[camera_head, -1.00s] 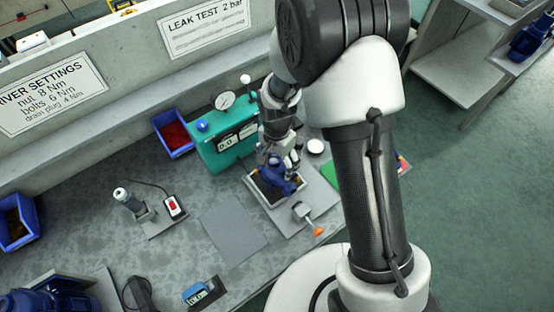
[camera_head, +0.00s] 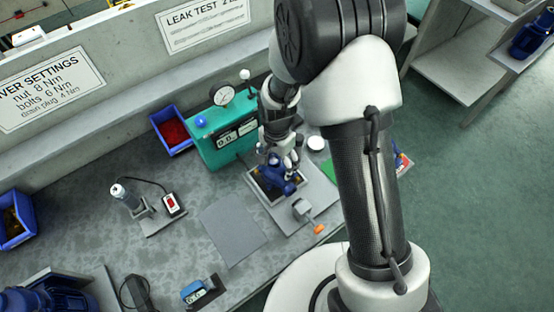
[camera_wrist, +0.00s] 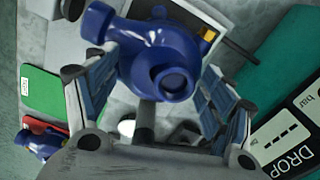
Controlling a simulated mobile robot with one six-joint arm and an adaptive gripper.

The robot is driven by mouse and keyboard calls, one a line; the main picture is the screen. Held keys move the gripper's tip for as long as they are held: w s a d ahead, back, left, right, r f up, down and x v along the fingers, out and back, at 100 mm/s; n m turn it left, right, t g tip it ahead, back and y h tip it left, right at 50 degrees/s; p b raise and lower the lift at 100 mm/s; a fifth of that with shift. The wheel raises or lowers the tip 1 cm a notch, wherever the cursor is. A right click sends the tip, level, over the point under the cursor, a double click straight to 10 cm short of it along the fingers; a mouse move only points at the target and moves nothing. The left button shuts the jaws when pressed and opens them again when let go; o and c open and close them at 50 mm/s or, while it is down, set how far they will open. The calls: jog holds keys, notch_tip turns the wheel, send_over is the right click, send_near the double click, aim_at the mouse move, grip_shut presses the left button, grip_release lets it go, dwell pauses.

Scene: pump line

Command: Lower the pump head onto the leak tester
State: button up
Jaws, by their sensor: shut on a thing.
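The blue pump head (camera_head: 275,180) is in my gripper (camera_head: 286,160), over the leak tester's bench plate in the head view. In the wrist view the pump head (camera_wrist: 165,60) sits between the two finger pads of my gripper (camera_wrist: 155,85), its round port facing the camera. The leak tester is a teal box (camera_head: 222,140) with a dial gauge and a display, and its grey base plate (camera_head: 312,190) carries a dark framed pad (camera_head: 262,192) under the pump head. I cannot tell whether the pump head touches the pad. The tester's teal side also shows in the wrist view (camera_wrist: 280,75).
A clamp with an orange tip (camera_head: 310,216) stands at the plate's front edge. A red-filled blue bin (camera_head: 172,130) is left of the tester. A green pad (camera_head: 329,172) is at right.

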jog(key=shift+f+b, duration=0.7)
jog(key=shift+f, duration=0.25)
jog(key=o, duration=1.5)
jog(key=shift+o, duration=0.3)
jog(key=shift+r, duration=0.15)
jog(key=shift+r+p, duration=3.35)
jog(key=shift+r, duration=1.05)
